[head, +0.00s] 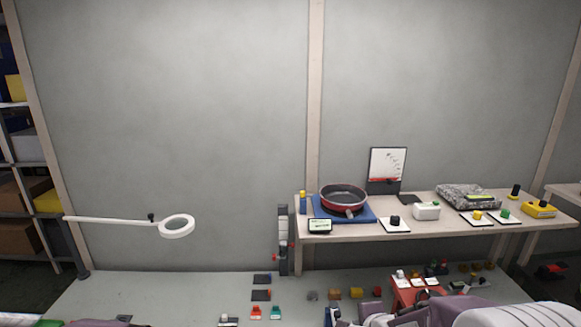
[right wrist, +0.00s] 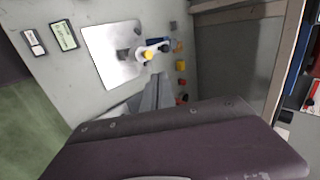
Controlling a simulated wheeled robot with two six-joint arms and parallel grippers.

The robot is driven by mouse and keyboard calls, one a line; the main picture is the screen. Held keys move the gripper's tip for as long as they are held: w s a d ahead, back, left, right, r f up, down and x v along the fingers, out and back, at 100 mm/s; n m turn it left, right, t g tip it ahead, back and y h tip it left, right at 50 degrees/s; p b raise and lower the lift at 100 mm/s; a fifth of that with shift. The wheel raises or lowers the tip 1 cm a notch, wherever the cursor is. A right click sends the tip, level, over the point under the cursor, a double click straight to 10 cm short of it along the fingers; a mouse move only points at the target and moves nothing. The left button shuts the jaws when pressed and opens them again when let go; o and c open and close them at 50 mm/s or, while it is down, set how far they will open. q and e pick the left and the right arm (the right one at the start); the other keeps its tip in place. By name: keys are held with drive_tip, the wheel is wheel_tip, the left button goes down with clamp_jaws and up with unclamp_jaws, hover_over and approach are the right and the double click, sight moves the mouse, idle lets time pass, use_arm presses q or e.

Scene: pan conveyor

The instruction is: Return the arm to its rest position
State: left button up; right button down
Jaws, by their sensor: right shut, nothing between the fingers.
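My right arm comes in along the bottom right of the head view. Its gripper (head: 335,316) is low near the bottom edge, over the front of the grey bench, and partly cut off. In the right wrist view the dark purple gripper body fills the lower part, and the grey fingers (right wrist: 153,93) point up the picture. They are shut with nothing between them. My left gripper cannot be made out in the head view.
The grey bench (head: 190,290) carries several small blocks and a red stand (head: 405,292) close to my right arm. Behind, a raised shelf (head: 375,228) holds a red pan (head: 344,197) on a blue mat. A white ring lamp (head: 177,227) reaches in at left.

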drive_tip(key=s+f+n+g, duration=0.3)
drive_tip(key=s+n, duration=0.5)
drive_tip(key=s+f+n+g, duration=0.2)
drive_tip(key=s+n+g, duration=0.2)
drive_tip(key=s+n, duration=0.5)
drive_tip(key=shift+d+f, duration=0.25)
drive_tip(key=shift+f, duration=0.15)
